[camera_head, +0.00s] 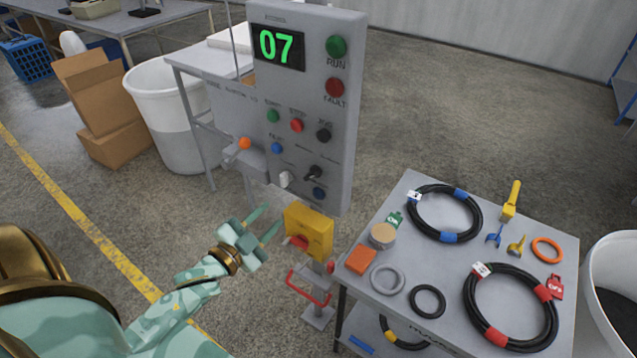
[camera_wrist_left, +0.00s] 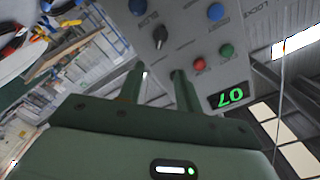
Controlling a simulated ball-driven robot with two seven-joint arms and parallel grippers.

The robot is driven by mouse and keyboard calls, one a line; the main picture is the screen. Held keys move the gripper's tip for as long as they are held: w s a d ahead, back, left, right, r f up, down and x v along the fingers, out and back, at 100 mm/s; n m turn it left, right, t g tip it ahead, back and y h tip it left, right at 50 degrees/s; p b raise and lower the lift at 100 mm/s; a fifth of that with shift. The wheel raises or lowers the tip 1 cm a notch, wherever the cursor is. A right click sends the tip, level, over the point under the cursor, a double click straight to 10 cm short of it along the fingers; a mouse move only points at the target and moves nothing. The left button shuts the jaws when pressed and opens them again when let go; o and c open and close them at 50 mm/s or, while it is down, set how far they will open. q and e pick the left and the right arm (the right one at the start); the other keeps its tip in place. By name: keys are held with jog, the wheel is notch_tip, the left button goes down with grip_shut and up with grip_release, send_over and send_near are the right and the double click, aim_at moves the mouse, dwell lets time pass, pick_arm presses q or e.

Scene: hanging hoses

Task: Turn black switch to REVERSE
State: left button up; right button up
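The control panel (camera_head: 306,100) is a grey upright box with a green 07 display, lamps, buttons and switches. The black switch (camera_head: 313,174) is a small lever knob low on its right side. It also shows in the left wrist view (camera_wrist_left: 160,38), above the fingers and seen upside down. Its label is too small to read. My left gripper (camera_head: 265,224) is below and left of the switch in the head view, apart from the panel. Its two fingers are spread with nothing between them, also in the left wrist view (camera_wrist_left: 155,82). My right gripper is not in view.
A white switch (camera_head: 285,180) and a dark blue button (camera_head: 319,193) sit close to the black switch. An orange-tipped lever (camera_head: 245,143) sticks out left. A table (camera_head: 408,185) with hoses stands right.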

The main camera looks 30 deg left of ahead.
aim_at(309, 178)
pick_arm(q)
jog(key=w, duration=1)
jog(key=w+d, duration=0.1)
jog(key=w, duration=0.5)
jog(key=shift+f, duration=0.1)
jog(key=shift+s, duration=0.1)
jog(key=shift+a, duration=0.1)
grip_shut()
